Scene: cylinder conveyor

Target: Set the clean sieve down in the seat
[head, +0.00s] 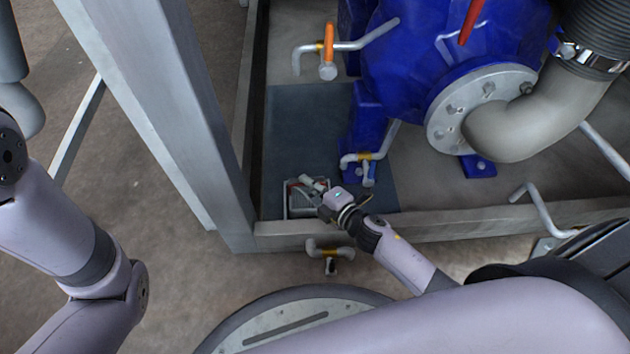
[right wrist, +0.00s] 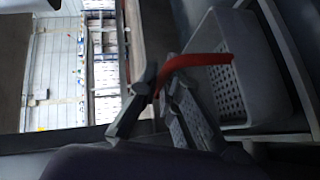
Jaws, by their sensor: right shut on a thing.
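My right gripper (head: 314,190) is low in the corner of the metal tray by the blue machine. In the right wrist view it (right wrist: 161,86) is shut on the red handle (right wrist: 205,60) of the sieve. The sieve (right wrist: 222,88) is a pale grey basket with rows of holes. In the head view a small grey boxy frame (head: 288,207) with a bit of red lies under the fingers, partly hidden by them. A grey wall (right wrist: 275,60) runs close around the sieve, possibly the seat. I cannot tell whether the sieve rests on anything. My left gripper is out of view.
The blue machine (head: 405,60) with its round flange and bent grey pipe (head: 510,130) stands right of the gripper. Valve handles (head: 328,72) stick out nearby. A thick metal post (head: 150,90) rises at the left. The tray's front rim (head: 285,235) lies below the gripper.

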